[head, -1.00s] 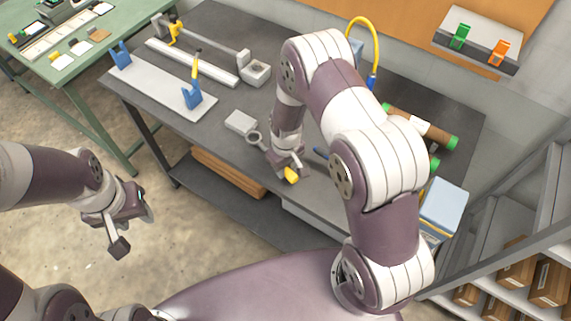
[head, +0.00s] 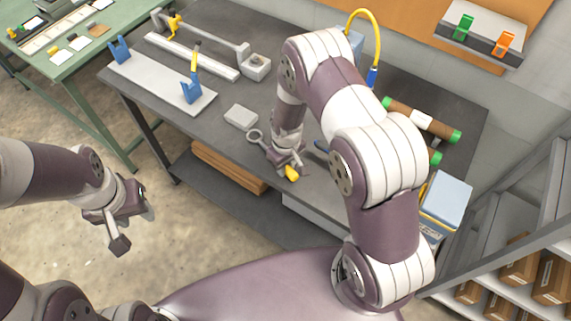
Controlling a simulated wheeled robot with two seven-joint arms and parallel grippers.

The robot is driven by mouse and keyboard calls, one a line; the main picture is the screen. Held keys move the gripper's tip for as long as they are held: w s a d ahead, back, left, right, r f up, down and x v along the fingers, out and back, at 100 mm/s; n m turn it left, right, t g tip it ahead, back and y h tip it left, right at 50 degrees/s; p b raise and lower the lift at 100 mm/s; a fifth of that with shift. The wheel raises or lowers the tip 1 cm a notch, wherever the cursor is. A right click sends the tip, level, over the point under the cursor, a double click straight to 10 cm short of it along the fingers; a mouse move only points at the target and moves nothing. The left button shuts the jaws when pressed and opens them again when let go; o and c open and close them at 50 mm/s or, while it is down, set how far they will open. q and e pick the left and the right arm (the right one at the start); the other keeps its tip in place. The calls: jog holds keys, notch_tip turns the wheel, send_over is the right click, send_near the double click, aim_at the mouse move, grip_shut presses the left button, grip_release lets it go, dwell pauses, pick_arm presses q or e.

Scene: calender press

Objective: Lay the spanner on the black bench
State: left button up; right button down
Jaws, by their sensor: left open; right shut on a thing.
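The spanner (head: 255,136) is in my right gripper (head: 284,163), over the front part of the black bench (head: 222,147). Its grey ring end sticks out to the left of the jaws. A yellow part (head: 291,173) shows on the other side of the jaws, near the bench's front edge; I take it for the spanner's other end. The jaws hide the middle of the spanner. I cannot tell whether the spanner touches the bench top. My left gripper (head: 132,224) is open and empty, over the floor left of the bench.
A small grey block (head: 241,117) lies just behind the ring end. A pale plate with blue stands (head: 191,89) is at left. Green-ended rolls (head: 422,119) and a light blue box (head: 447,194) are at right. A green table (head: 72,69) stands at far left.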

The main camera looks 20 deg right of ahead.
jog(key=shift+s+f, duration=0.2)
jog(key=shift+f, duration=0.1)
